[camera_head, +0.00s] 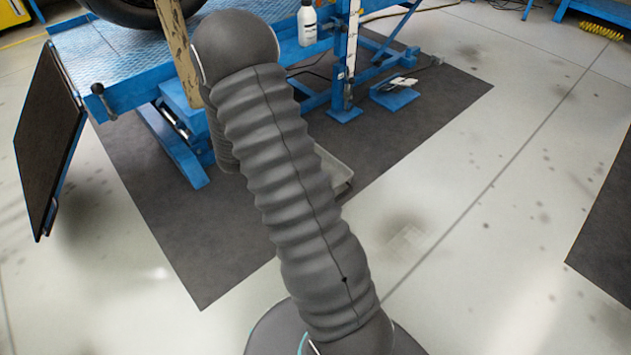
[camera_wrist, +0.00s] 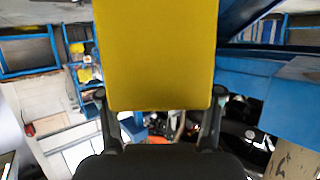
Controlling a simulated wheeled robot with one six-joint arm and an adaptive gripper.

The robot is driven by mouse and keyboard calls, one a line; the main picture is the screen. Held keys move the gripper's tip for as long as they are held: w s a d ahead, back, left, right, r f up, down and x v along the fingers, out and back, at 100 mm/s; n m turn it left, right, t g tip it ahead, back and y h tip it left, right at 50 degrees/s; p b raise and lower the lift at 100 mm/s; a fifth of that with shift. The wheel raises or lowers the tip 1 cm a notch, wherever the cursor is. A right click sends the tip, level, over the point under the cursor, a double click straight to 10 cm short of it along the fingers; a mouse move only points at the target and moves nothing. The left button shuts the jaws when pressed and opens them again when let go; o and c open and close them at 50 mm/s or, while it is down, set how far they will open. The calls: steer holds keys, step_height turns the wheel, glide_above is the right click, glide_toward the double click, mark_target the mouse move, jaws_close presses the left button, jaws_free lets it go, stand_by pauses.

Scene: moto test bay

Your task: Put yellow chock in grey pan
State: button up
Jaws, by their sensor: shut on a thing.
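The yellow chock (camera_wrist: 157,50) fills the upper middle of the wrist view, large and close. My gripper (camera_wrist: 158,100) is shut on it, with one dark finger at each side. In the head view my own arm hides the gripper and the chock. A grey pan (camera_head: 338,173) lies on the dark floor mat in the head view. Only its right part shows beside my arm, so its inside is mostly hidden.
A blue lift table (camera_head: 95,50) carries a wheel at the upper left. A white bottle (camera_head: 307,25) stands by a blue post. A dark panel (camera_head: 47,140) hangs at the left. The dark mat (camera_head: 420,100) and pale floor at right are mostly clear.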

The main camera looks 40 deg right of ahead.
steer(key=s+d+f+m+g+h+b, duration=0.2)
steer(key=s+d+f+m+g+b, duration=0.15)
steer(key=d+f, duration=0.9)
steer(key=s+d+f+m+g+h+b, duration=0.25)
steer(key=s+d+f+m+g, duration=0.2)
steer(key=d+f, duration=0.8)
steer(key=shift+y, duration=0.35)
steer(key=shift+w+a+f+b, duration=0.4)
steer(key=shift+w+f, duration=0.95)
steer(key=shift+w, duration=0.45)
steer(key=shift+w+a+f+b, duration=0.4)
steer(key=shift+w+f, duration=0.9)
steer(key=shift+w, duration=0.45)
steer(key=shift+w+a+f+b, duration=0.3)
steer(key=shift+w+a+f, duration=0.2)
steer(key=shift+w+f, duration=1.1)
steer(key=shift+w+r, duration=0.1)
steer(key=shift+w, duration=0.1)
steer(key=o, duration=1.5)
